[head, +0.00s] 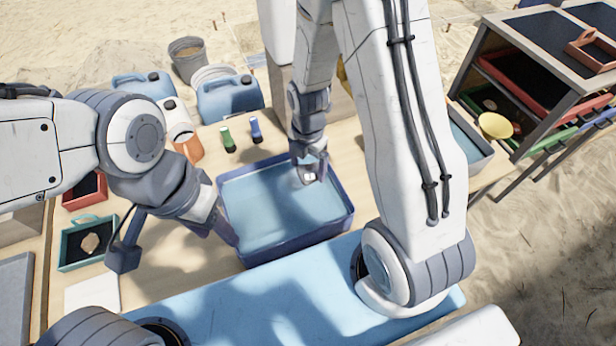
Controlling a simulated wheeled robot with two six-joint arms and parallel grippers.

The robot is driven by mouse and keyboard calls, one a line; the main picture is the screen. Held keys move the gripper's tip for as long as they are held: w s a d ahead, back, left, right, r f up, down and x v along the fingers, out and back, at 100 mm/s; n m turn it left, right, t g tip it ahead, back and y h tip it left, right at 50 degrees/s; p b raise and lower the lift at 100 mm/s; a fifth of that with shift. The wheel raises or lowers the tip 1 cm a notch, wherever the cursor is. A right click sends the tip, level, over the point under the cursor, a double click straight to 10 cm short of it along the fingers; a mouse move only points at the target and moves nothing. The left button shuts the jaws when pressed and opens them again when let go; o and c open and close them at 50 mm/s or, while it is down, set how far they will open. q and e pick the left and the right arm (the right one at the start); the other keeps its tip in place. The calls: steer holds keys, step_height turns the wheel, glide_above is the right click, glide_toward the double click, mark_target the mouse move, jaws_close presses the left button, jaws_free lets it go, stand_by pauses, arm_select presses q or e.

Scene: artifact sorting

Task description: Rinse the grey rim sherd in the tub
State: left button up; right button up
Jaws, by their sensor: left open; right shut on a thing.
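The tub (347,215) is a dark blue rectangular basin holding light blue water, on the wooden table. My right gripper (311,176) points down over the right part of the tub. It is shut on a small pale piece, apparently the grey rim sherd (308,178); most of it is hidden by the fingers. I cannot tell whether the piece touches the water. My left gripper (226,230) is open at the tub's left wall, partly hidden by its own wrist.
A green bottle (228,140) and a blue bottle (256,131) stand behind the tub. A teal tray (66,264) holding a brown sherd (90,243) lies left. Blue jerrycans (230,99) stand behind the table. A drawer rack (540,105) stands right.

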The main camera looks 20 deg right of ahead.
steer(key=n, duration=0.1)
steer(key=f+n+b, duration=0.1)
steer(key=n, duration=0.1)
steer(key=shift+f, duration=0.25)
arm_select(q)
step_height(320, 180, down, 11)
steer(key=b, duration=0.9)
steer(key=shift+f+b, duration=0.2)
steer(key=shift+b, duration=0.15)
arm_select(e)
step_height(320, 180, down, 11)
steer(key=shift+r, duration=0.2)
steer(key=shift+s, duration=0.15)
steer(key=shift+s, duration=1.4)
steer(key=shift+w+a+p, duration=0.1)
steer(key=shift+w+p, duration=0.65)
steer(key=shift+w, duration=2.25)
arm_select(q)
steer(key=shift+r, duration=0.75)
arm_select(e)
steer(key=shift+r, duration=0.1)
arm_select(q)
step_height(320, 180, up, 9)
steer(key=p, duration=0.9)
arm_select(e)
step_height(320, 180, up, 10)
